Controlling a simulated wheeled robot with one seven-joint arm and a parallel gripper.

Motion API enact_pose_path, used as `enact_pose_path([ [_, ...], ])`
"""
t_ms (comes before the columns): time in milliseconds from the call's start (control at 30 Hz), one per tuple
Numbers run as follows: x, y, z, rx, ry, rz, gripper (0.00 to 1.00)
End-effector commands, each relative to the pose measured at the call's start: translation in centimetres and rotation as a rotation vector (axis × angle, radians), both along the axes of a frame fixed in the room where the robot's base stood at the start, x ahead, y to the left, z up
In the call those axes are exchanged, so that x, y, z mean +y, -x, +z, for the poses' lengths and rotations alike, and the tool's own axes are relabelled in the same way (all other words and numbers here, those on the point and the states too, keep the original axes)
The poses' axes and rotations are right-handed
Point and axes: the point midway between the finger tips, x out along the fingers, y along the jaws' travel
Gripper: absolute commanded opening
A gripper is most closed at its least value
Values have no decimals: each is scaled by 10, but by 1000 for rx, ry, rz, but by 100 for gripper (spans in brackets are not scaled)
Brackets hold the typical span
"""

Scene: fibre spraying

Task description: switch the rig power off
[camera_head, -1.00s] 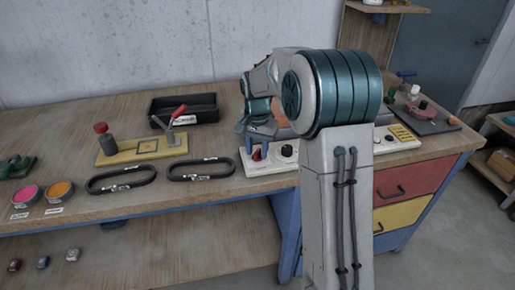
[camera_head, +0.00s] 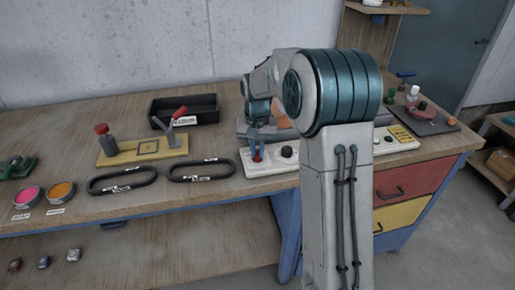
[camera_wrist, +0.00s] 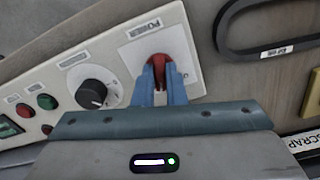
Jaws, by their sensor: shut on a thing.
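The rig's control panel (camera_head: 284,166) is a cream strip along the front of the workbench. Its red power switch (camera_wrist: 155,62) sits on a white plate (camera_wrist: 190,52) labelled POWER (camera_wrist: 144,28) in the wrist view. My gripper (camera_wrist: 162,78) is shut on the red switch, with blue fingers on either side of it. In the head view my gripper (camera_head: 257,158) reaches down to the left end of the panel, and its fingers mostly hide the switch. Whether the switch stands on or off cannot be told.
Beside the switch is a black knob (camera_wrist: 97,92), then red and green buttons (camera_wrist: 46,102). Black oval loops (camera_head: 201,170) lie left of the panel. A yellow base with a red-handled lever (camera_head: 150,149) and a black tray (camera_head: 196,110) stand further back.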

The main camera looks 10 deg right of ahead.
Motion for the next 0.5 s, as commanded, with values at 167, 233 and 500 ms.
enact_pose_path([
  [167,-1,-1,2,-2,0,168,0],
  [233,-1,-1,2,-2,-1,235,0],
  [500,-1,-1,2,-3,0,488,0],
])
